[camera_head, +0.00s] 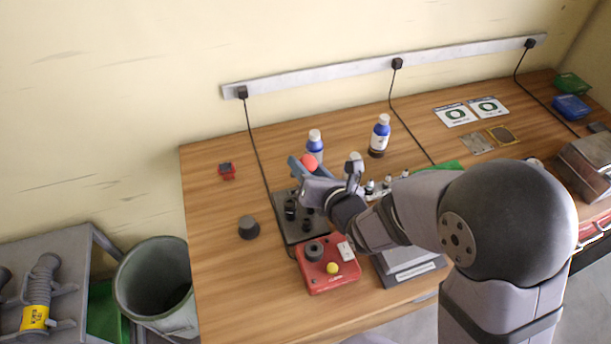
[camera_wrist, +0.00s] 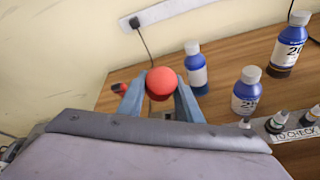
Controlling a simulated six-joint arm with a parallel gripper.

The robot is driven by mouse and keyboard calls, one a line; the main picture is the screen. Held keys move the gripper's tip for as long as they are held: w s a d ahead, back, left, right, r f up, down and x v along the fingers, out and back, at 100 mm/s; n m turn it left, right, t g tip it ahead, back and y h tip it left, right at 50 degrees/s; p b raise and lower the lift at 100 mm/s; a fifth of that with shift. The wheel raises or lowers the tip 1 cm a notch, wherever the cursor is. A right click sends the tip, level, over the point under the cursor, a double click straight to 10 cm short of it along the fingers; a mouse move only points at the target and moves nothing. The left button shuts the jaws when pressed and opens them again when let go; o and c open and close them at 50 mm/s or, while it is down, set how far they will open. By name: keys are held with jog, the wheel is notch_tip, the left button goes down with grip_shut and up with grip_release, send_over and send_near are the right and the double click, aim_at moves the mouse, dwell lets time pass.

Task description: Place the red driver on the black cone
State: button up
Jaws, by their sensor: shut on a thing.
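The red driver (camera_head: 309,162) shows as a round red head between the blue fingers of my gripper (camera_head: 304,168). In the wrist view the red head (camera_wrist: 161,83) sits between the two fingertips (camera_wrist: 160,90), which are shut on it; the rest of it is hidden. My gripper is above the table, over the back of a black tray and in front of a blue bottle. A dark grey-black cone (camera_head: 249,227) with a flat top stands upright on the table, left of the black tray and apart from my gripper. It is not clear in the wrist view.
The black tray (camera_head: 293,235) holds several black pegs. A red box (camera_head: 327,273) with a black knob and yellow button is in front. Blue bottles (camera_head: 315,146) (camera_head: 380,136) stand behind. A small red block (camera_head: 227,171) lies at left. Table around the cone is clear.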

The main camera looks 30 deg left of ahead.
jog(key=shift+r, duration=1.4)
